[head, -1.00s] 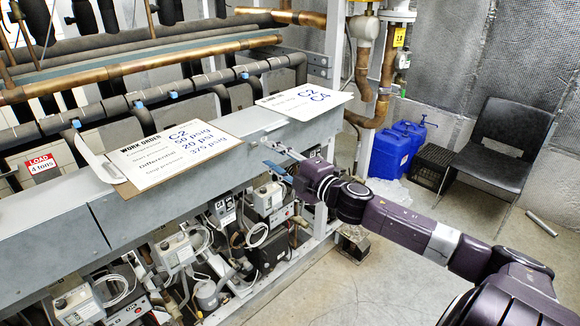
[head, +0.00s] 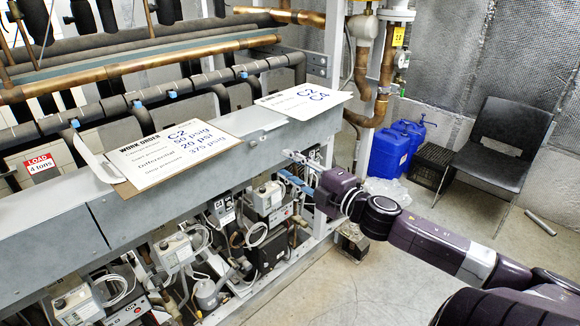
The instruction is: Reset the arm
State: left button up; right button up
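My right arm reaches in from the lower right. Its gripper (head: 290,166) points left, in front of the grey rack beam (head: 250,128). Its two fingers are spread apart with nothing seen between them, so it is open. It appears clear of the rack and the control boxes, though the exact gap in depth is hard to judge. My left gripper is not in view.
A work order clipboard (head: 170,150) and a second paper sign (head: 303,97) lie on the beam. Control boxes (head: 178,250) sit below. Blue jugs (head: 390,154), a black crate (head: 430,165) and a black chair (head: 494,145) stand behind. Concrete floor is open at lower right.

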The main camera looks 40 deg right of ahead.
jog(key=shift+f, duration=0.1)
